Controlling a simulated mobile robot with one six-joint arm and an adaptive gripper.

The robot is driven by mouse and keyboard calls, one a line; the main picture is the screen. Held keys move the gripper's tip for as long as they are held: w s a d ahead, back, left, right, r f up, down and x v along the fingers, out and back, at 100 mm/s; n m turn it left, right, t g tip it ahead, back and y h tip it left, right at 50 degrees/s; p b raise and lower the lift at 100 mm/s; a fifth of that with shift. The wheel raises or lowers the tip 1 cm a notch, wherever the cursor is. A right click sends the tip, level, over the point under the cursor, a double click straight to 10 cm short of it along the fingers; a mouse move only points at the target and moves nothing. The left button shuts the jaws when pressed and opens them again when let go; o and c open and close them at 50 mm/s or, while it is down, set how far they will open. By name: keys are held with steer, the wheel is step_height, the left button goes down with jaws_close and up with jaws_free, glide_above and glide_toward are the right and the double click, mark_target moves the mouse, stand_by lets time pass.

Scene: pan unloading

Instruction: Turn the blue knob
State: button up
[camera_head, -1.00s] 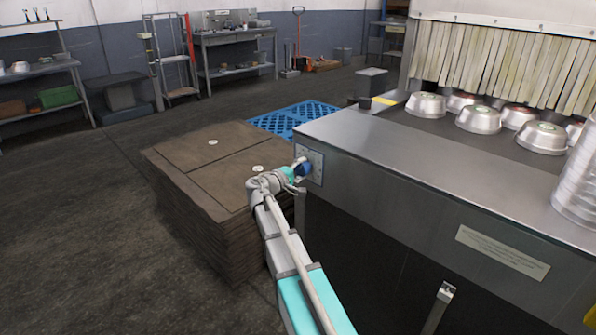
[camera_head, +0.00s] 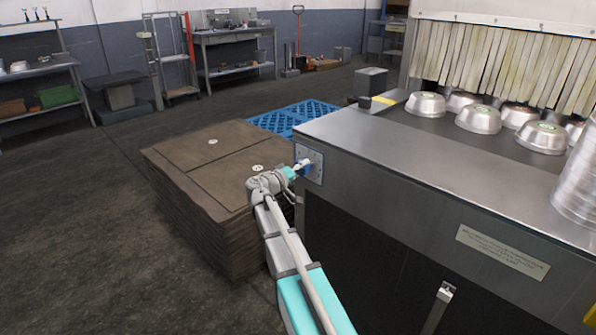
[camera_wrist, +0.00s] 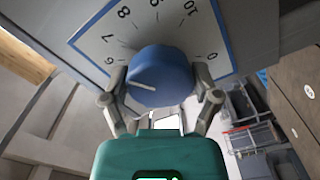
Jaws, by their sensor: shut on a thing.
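The blue knob (camera_wrist: 160,76) sits on a white dial plate with a blue border and black numbers (camera_wrist: 112,45), seen close up in the wrist view. Its white pointer line runs toward the left, near the 6. My gripper (camera_wrist: 160,98) has one finger on each side of the knob and is shut on it. In the head view my gripper (camera_head: 300,168) is at the dial plate (camera_head: 316,167) on the machine's left end face, and it partly covers the knob.
The steel machine (camera_head: 400,165) fills the right side, with several metal pans (camera_head: 478,119) on its conveyor. A stack of brown boards (camera_head: 195,165) stands just left of my arm. A blue pallet (camera_head: 290,119) lies behind it. Open floor is at the left.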

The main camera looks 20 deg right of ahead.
steer(key=shift+d+r, duration=0.1)
steer(key=shift+d, duration=0.05)
steer(key=o, duration=1)
steer(key=shift+s, duration=0.1)
steer(key=shift+c, duration=0.2)
steer(key=shift+a, duration=0.2)
steer(key=shift+a, duration=0.2)
steer(key=v, duration=1.1)
steer(key=shift+s+a, duration=0.1)
steer(key=shift+a, duration=0.05)
